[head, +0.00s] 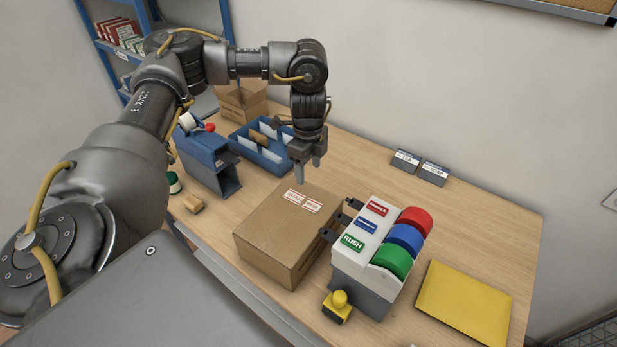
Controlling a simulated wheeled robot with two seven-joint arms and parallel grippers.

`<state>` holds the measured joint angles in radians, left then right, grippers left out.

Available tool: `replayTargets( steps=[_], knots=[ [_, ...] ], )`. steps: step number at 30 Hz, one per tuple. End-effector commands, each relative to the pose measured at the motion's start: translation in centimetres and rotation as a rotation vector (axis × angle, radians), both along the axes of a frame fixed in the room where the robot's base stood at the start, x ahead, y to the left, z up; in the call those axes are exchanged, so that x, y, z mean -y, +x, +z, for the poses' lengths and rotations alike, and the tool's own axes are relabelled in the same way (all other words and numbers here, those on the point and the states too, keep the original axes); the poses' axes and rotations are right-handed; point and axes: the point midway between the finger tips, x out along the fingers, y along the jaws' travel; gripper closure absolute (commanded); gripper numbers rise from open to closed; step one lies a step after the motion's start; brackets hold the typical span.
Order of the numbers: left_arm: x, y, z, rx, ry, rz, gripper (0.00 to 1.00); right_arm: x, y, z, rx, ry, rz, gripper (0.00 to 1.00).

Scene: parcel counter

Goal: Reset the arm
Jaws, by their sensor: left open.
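My left arm comes in from the left and reaches over the wooden counter. My left gripper (308,174) points down, open and empty, above the far edge of a closed cardboard box (285,228). The box has two red-and-white labels on its top. I cannot tell the exact gap between the fingertips and the box. My right gripper is not in view.
Right of the box stands a label dispenser (370,262) with red, blue and green rolls. A yellow stamp (338,306) and a yellow envelope (463,303) lie near it. A blue tray (262,153), blue tape dispenser (207,166) and open carton (242,101) stand behind-left. The counter's (480,215) right back is mostly clear.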

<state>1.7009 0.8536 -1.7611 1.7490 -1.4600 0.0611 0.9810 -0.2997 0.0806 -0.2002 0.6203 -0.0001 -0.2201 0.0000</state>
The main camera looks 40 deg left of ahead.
Motion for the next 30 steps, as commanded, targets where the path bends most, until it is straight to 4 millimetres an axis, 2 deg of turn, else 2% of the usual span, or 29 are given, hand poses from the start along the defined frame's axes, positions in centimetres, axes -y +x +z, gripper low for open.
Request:
replayTargets(
  steps=[3,6,30],
  knots=[
    [0.00,0.02,1.23,0.002,0.001,-0.001,0.40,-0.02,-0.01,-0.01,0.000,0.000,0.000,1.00],
    [-0.01,-0.02,1.57,0.000,0.000,0.000,0.40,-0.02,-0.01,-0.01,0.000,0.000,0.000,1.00],
    [0.00,-0.03,1.56,-0.001,0.000,0.000,0.40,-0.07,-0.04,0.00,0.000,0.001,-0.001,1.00]
  ],
)
